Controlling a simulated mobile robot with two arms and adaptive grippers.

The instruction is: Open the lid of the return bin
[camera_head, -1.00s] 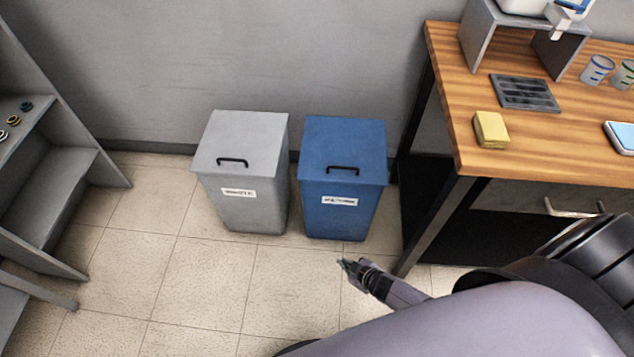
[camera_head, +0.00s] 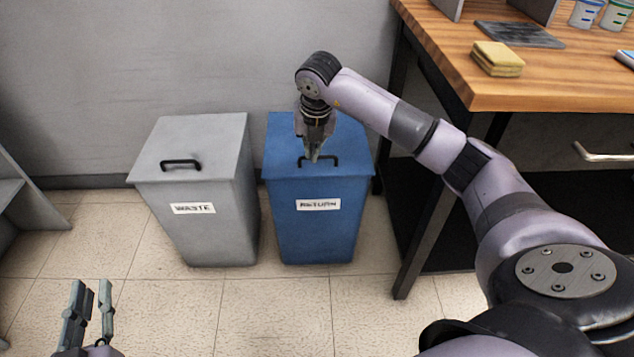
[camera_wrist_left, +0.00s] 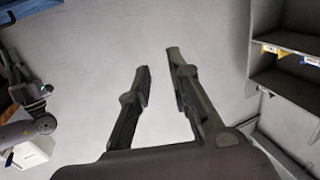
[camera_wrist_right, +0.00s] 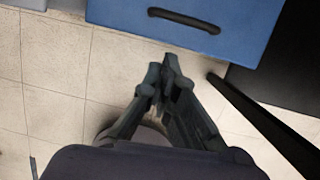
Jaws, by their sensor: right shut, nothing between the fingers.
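The blue return bin (camera_head: 305,235) stands on the floor with its lid (camera_head: 345,170) closed and a black handle (camera_head: 333,160) on top. Its label reads "RETURN". I cannot tell the exact height gap. My left gripper (camera_head: 92,290) is open and empty at the lower left, and its spread fingers show in the left wrist view (camera_wrist_left: 157,65).
A grey waste bin (camera_head: 205,235), lid closed, stands close left of the return bin. A wooden-topped table (camera_head: 540,90) with a black leg is at the right. A grey shelf (camera_head: 8,195) is at the far left. Tiled floor (camera_head: 270,310) is clear in front of the bins.

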